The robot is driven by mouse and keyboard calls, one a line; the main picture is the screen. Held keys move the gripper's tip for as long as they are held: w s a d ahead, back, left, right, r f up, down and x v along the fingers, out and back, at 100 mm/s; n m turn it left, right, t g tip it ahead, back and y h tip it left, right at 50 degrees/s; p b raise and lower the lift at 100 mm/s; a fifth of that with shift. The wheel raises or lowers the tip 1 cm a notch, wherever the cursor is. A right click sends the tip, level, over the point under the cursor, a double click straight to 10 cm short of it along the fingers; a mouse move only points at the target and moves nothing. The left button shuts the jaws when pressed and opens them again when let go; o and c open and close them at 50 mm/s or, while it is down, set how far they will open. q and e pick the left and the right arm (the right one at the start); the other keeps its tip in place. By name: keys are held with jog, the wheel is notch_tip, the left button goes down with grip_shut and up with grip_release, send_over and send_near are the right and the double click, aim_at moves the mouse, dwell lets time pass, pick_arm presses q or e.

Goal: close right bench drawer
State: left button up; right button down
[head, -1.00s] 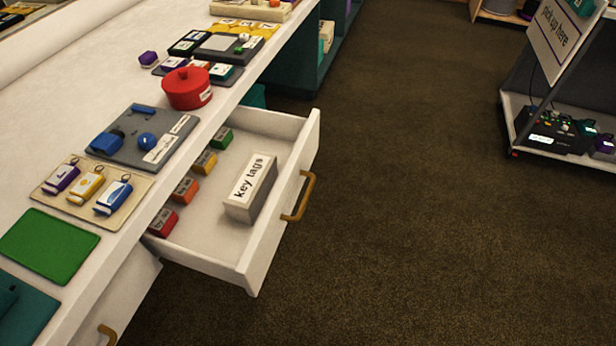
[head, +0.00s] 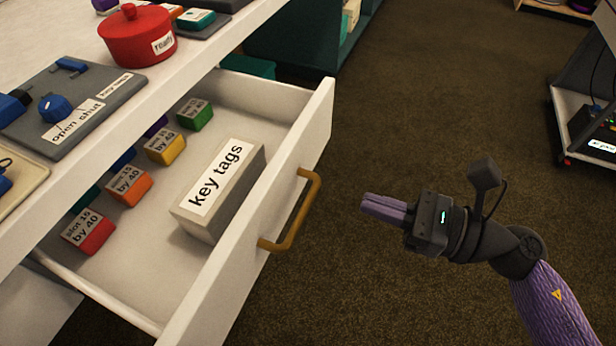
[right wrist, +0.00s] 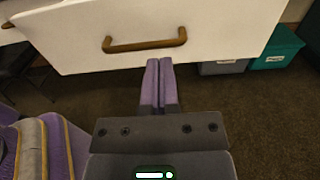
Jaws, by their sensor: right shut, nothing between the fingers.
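The right bench drawer (head: 245,240) stands pulled out from the white bench, with its front facing right in the head view. A bronze handle (head: 293,212) is on its front; the handle (right wrist: 145,44) also shows in the right wrist view, on the white drawer front (right wrist: 225,30). Inside the drawer are a box labelled "key tags" (head: 219,190) and several small coloured blocks. My right gripper (head: 366,204) is shut and empty, its purple fingers pointing at the drawer front, a little to the right of the handle and apart from it. My left gripper is not in view.
A red lidded pot (head: 130,42) and a grey switch board (head: 72,112) stand on the bench top. Dark carpet (head: 420,110) lies open right of the drawer. A cart (head: 572,125) stands at the far right. In the right wrist view, a teal bin (right wrist: 280,50) is beyond the drawer.

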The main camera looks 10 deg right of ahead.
aim_at(288, 177)
jog(key=b+x, duration=0.1)
jog(key=x, duration=0.9)
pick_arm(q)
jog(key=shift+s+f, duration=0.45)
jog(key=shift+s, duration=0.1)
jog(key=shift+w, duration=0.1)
